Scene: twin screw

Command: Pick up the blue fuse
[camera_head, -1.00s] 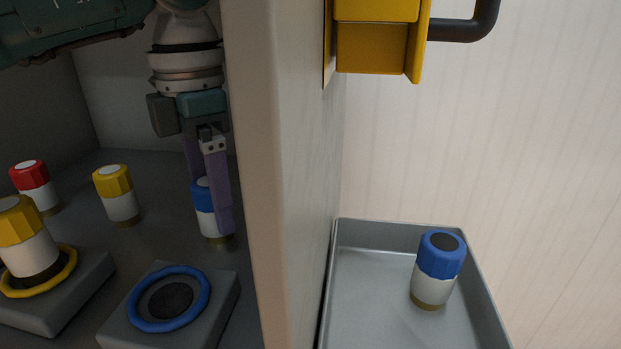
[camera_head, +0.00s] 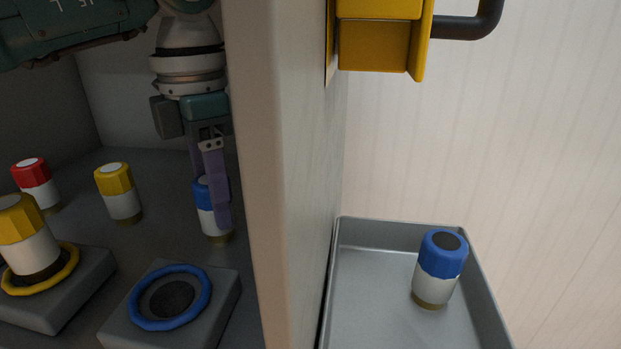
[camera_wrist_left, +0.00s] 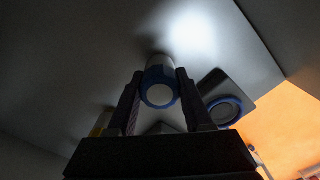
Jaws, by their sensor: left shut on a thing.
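A blue fuse (camera_head: 204,213) with a blue cap and white body stands upright on the cabinet floor, just left of the divider wall. My left gripper (camera_head: 217,210) reaches down from above and is shut on this fuse; one purple finger hides part of it. In the left wrist view the fuse's blue cap (camera_wrist_left: 160,91) sits between the two fingers (camera_wrist_left: 158,92). A second blue fuse (camera_head: 440,267) with a dark top stands in the grey tray at the right. My right gripper is not in view.
A blue-ringed socket (camera_head: 168,297) is in front of the gripper. A yellow fuse (camera_head: 27,240) sits in a yellow-ringed socket. Another yellow fuse (camera_head: 119,193) and a red fuse (camera_head: 36,184) stand behind. The divider wall (camera_head: 285,180) separates the cabinet from the tray (camera_head: 370,290).

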